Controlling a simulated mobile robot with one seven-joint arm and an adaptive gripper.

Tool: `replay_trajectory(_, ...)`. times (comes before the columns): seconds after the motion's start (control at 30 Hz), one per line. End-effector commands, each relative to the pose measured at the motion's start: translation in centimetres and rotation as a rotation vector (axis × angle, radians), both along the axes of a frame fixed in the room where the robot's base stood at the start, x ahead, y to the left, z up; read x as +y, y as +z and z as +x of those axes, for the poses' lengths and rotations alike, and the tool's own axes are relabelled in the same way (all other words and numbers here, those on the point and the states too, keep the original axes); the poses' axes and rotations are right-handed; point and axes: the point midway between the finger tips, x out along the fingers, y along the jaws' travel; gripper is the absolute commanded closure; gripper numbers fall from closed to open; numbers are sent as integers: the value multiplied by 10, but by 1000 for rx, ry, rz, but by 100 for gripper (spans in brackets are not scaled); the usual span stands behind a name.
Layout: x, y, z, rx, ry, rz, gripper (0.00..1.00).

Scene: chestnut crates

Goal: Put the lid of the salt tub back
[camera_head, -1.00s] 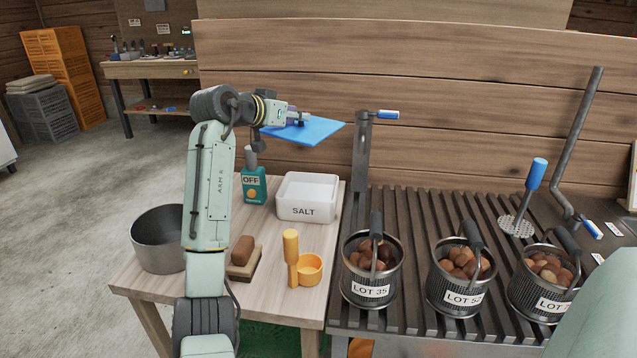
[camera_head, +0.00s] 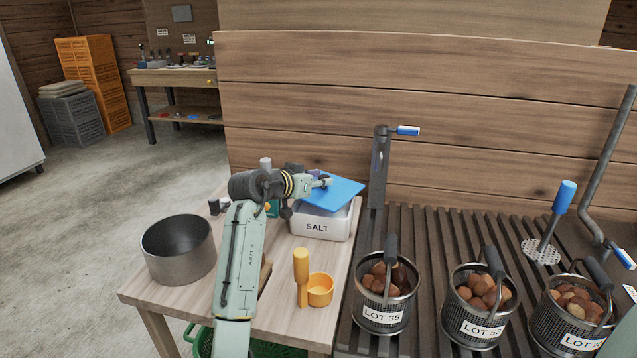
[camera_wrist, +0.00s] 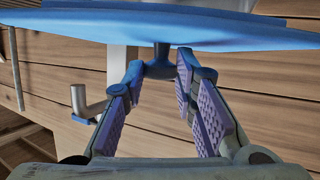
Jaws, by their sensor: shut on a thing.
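The white salt tub (camera_head: 320,228), labelled SALT, stands on the light wooden table. The blue lid (camera_head: 343,191) is over the tub, turned relative to it and apparently tilted, and hides most of its opening. I cannot tell whether lid and tub touch. My gripper (camera_head: 322,183) is above the lid at its left part. In the wrist view, my gripper (camera_wrist: 160,70) has its fingers on either side of the lid's dark blue knob (camera_wrist: 160,62), with the lid (camera_wrist: 190,28) spanning the top of the view.
A steel pot (camera_head: 178,262) stands left of my arm. Chestnut baskets, including LOT 35 (camera_head: 384,314), stand on the slatted bench to the right. A post with a blue handle (camera_head: 379,170) rises behind the tub's right side.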

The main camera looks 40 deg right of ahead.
Motion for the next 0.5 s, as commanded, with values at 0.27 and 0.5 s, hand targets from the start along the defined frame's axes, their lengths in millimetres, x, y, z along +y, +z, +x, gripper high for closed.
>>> replay_trajectory(0.27,0,-11,0,-2,-1,0,100)
replay_trajectory(0.5,0,-18,0,-1,0,-1,100)
